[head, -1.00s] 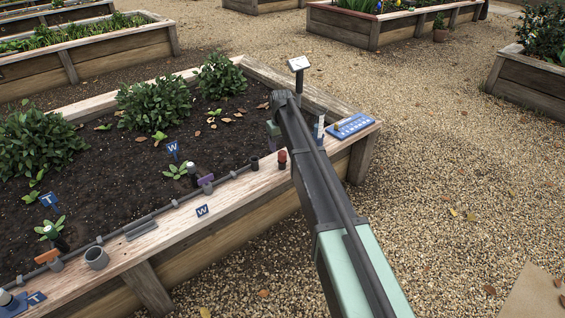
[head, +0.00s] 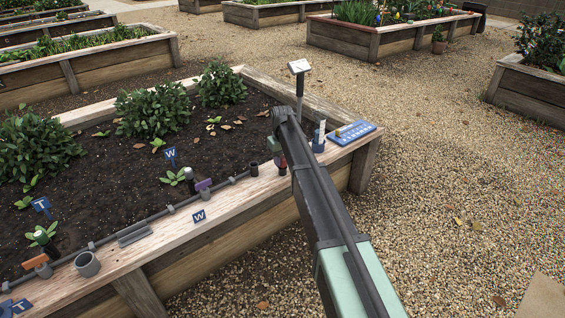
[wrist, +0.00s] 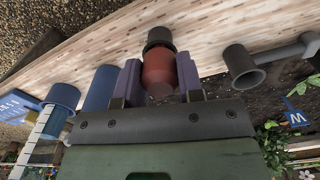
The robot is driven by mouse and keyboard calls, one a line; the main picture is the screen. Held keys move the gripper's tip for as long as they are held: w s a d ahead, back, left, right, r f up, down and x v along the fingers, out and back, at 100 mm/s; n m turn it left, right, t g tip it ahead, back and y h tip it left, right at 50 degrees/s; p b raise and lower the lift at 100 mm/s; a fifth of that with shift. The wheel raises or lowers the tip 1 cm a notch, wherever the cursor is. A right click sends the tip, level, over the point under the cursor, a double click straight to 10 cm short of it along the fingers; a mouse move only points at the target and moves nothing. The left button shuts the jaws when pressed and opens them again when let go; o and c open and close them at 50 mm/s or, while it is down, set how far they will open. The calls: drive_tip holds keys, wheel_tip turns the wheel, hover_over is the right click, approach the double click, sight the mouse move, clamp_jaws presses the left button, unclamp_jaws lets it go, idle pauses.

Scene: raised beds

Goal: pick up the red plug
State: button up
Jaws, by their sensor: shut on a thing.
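The red plug (wrist: 158,72), a rounded red body with a dark end, sits between the two purple-grey fingers of my gripper (wrist: 160,84) in the wrist view. My gripper is shut on it. In the head view, a small part of the red plug (head: 282,163) shows beside my arm, at the wooden ledge of the raised bed. My arm hides much of the gripper there. Whether the plug touches the ledge or is just clear of it, I cannot tell.
A grey cup (head: 87,264) is at the left. A pipe runs along the soil. Gravel lies right of the bed.

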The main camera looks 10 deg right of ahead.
wheel_tip(320, 180, up, 14)
drive_tip(key=p, duration=1.3)
drive_tip(key=shift+f, duration=0.25)
drive_tip(key=w+a+f+b, duration=0.1)
drive_tip(key=a+f, duration=0.1)
drive_tip(key=a, duration=0.9)
drive_tip(key=f+b, duration=0.1)
drive_tip(key=b, duration=0.1)
drive_tip(key=f+b, duration=0.4)
drive_tip(key=shift+w+d+f, duration=0.15)
drive_tip(key=shift+d+f, duration=0.05)
drive_tip(key=shift+d, duration=0.15)
drive_tip(key=shift+f+b, duration=2.15)
drive_tip(key=shift+f, duration=0.05)
